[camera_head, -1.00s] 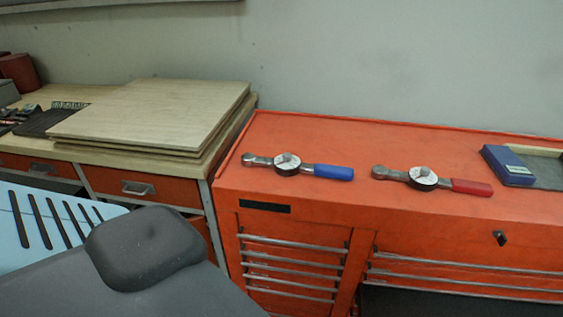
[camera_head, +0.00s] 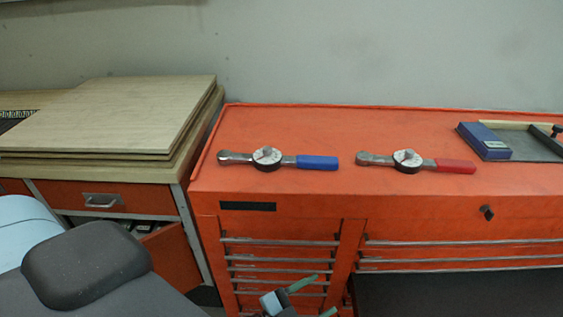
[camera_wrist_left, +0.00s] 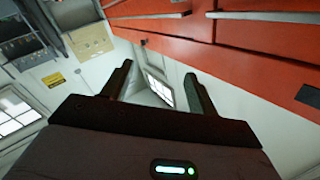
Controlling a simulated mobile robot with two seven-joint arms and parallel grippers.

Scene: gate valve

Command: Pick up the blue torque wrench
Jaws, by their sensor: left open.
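The blue torque wrench (camera_head: 317,162) lies flat on top of the orange tool cabinet (camera_head: 225,185), its blue handle to the right and its round dial to the left. A similar wrench with a red handle (camera_head: 455,166) lies to its right. My left gripper (camera_head: 315,298) shows at the bottom edge of the head view, in front of the cabinet drawers and below its top, apart from the wrench. In the left wrist view my left gripper (camera_wrist_left: 158,84) is open and empty, with the orange cabinet front beyond it. My right gripper is not in view.
A blue box (camera_head: 484,140) sits in a grey tray (camera_head: 536,147) at the cabinet's right. Wooden boards (camera_head: 110,115) lie on the bench to the left. A small dark knob (camera_head: 487,212) sticks out of the cabinet front. The cabinet top around the wrenches is clear.

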